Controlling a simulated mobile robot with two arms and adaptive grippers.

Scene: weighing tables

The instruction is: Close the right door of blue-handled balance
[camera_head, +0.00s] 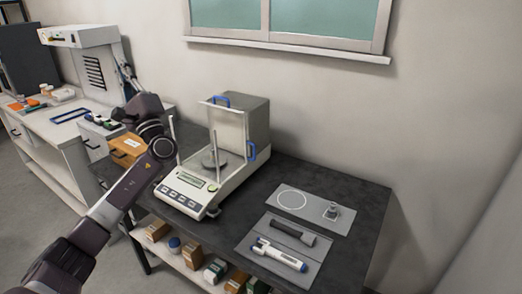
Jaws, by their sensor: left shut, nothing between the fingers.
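The blue-handled balance (185,187) stands on the dark table with its display and keys toward me. Its blue right-door handle (252,151) sits toward the rear, beside the grey rear housing (257,112), so the right door looks slid back. The clear pane itself is hard to make out. Another blue handle (221,100) is at the top. A round weighing pan (213,159) shows inside. My left gripper (124,70) is shut and empty, raised to the left of the balance and apart from it, pointing away. My right gripper is not in view.
A grey mat (318,202) with a small weight (331,211) and another mat (254,236) with a pen-like tool (279,254) lie right of the balance. Bottles and boxes fill the shelf below. A white bench (58,130) with instruments stands at left. The table's far right is bare.

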